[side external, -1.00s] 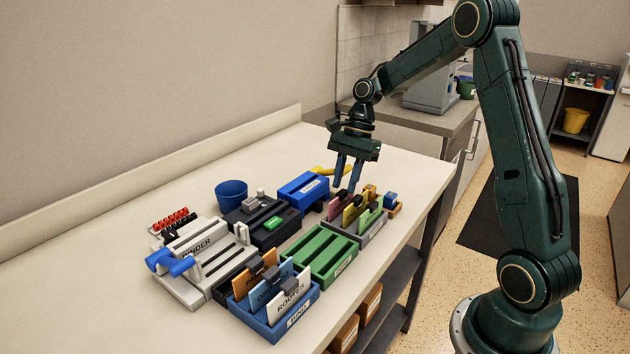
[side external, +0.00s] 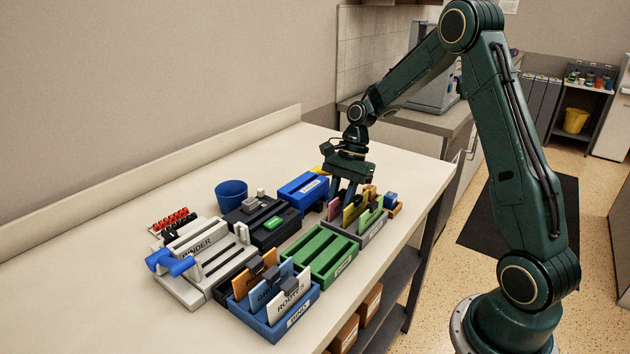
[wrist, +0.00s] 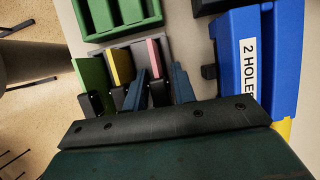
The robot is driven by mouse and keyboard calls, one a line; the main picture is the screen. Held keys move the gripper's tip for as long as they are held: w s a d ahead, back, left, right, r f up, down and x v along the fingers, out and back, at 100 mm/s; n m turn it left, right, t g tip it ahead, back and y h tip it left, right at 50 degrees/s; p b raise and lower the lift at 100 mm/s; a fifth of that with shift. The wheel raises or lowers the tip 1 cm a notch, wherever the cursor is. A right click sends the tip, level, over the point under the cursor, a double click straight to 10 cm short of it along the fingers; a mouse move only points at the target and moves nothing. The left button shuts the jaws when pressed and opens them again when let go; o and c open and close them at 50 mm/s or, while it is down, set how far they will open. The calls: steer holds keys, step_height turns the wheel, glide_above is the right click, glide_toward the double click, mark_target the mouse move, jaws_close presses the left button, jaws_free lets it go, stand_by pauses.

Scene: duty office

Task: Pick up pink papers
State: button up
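The pink papers (side external: 335,210) stand upright in the leftmost slot of the grey rack (side external: 373,237), with a dark clip on top. In the wrist view the pink papers (wrist: 153,52) show as a narrow strip between my two blue fingers. My gripper (side external: 342,198) is low over the rack, pointing down. Its fingers are apart in the wrist view (wrist: 158,85), one on each side of the pink papers and their clip. I cannot tell whether either finger touches them. Part of the pink papers is hidden behind a finger in the side view.
Yellow papers (wrist: 120,66) and green papers (wrist: 92,72) stand close beside the pink ones. A blue "2 HOLES" punch (wrist: 262,40) is near on the other side. An empty green rack (side external: 320,257) adjoins the grey one. The table's back is clear.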

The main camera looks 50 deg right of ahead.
jaws_close()
steer(key=shift+r, duration=0.15)
step_height(320, 180, up, 10)
steer(key=shift+f, duration=0.1)
stand_by(0.6)
stand_by(0.5)
steer(key=shift+w+a, duration=0.3)
steer(key=shift+w, duration=0.1)
steer(key=w+a+r, duration=0.1)
steer(key=w+a, duration=0.9)
steer(key=a, duration=0.3)
steer(key=shift+a+r, duration=0.3)
steer(key=shift+a, duration=0.05)
